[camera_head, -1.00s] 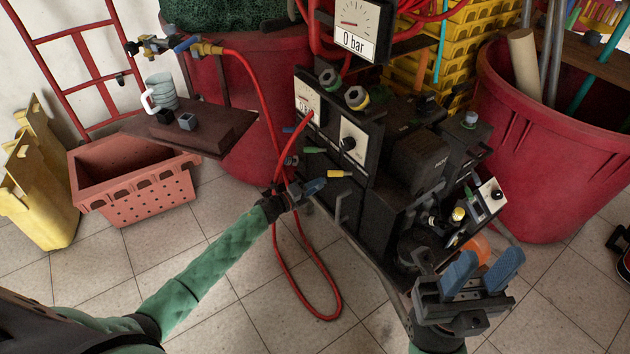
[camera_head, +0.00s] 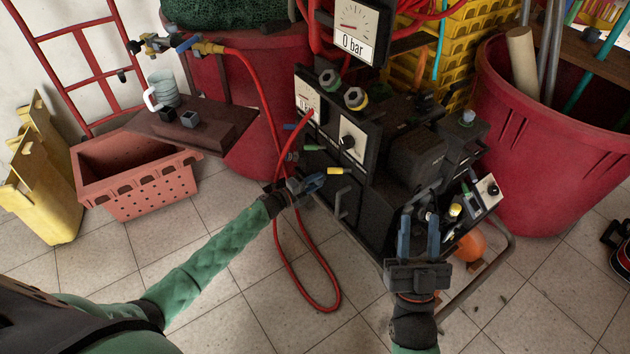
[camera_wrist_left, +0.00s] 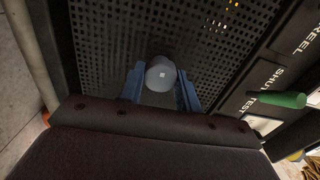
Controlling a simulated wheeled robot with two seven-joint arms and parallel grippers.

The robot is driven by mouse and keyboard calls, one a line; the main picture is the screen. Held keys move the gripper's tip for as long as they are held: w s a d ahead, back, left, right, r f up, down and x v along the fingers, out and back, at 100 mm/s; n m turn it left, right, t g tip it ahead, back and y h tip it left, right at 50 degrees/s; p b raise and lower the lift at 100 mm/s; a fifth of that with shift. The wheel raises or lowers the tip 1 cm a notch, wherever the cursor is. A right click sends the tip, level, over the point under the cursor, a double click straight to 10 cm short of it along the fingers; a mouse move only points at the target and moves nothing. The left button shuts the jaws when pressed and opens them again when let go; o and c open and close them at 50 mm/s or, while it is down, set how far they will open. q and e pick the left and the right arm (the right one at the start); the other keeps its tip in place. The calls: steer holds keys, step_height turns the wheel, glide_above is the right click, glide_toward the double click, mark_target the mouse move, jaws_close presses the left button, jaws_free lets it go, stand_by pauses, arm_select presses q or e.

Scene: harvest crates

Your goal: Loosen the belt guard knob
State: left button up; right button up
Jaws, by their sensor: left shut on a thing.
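The belt guard knob (camera_wrist_left: 161,74) is a short grey-blue cylinder on a black perforated guard (camera_wrist_left: 105,40) in the left wrist view. My left gripper (camera_wrist_left: 160,90) has its blue fingers on both sides of the knob and is shut on it. In the head view my left gripper (camera_head: 318,182) is at the left side of the black machine (camera_head: 375,205), and the knob is hidden there. My right gripper (camera_head: 418,238) is open with its fingers pointing up, in front of the machine's right part. It looks empty.
A red hose (camera_head: 283,245) loops close beside my left gripper down to the floor. Green and yellow handles (camera_head: 338,171) stick out above it. A gauge reading 0 bar (camera_head: 355,30) stands on top. A red bin (camera_head: 570,150) is at right; a dark shelf (camera_head: 215,125) is at left.

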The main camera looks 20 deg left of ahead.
arm_select(q)
steer(key=shift+w+a+r, duration=0.1)
arm_select(e)
steer(key=shift+g, duration=0.8)
steer(key=shift+w+a+f, duration=0.1)
steer(key=shift+w+f, duration=0.15)
steer(key=shift+f, duration=0.4)
steer(key=shift+w+a+f, duration=0.1)
steer(key=shift+w+f, duration=0.2)
steer(key=shift+f, duration=0.35)
steer(key=shift+w+a+f, duration=0.1)
steer(key=shift+w+f, duration=0.15)
steer(key=shift+f, duration=0.4)
arm_select(q)
steer(key=o, duration=1)
steer(key=shift+c, duration=0.2)
steer(key=shift+s+a, duration=0.2)
steer(key=shift+s, duration=0.2)
steer(key=v, duration=0.6)
steer(key=shift+s+a+p, duration=0.25)
steer(key=shift+s+p, duration=0.1)
steer(key=shift+p, duration=0.1)
arm_select(e)
step_height(320, 180, down, 7)
steer(key=w+g+h, duration=0.1)
steer(key=g, duration=0.1)
steer(key=shift+w+a+r, duration=0.15)
steer(key=shift+w+a, duration=0.2)
steer(key=shift+w, duration=0.05)
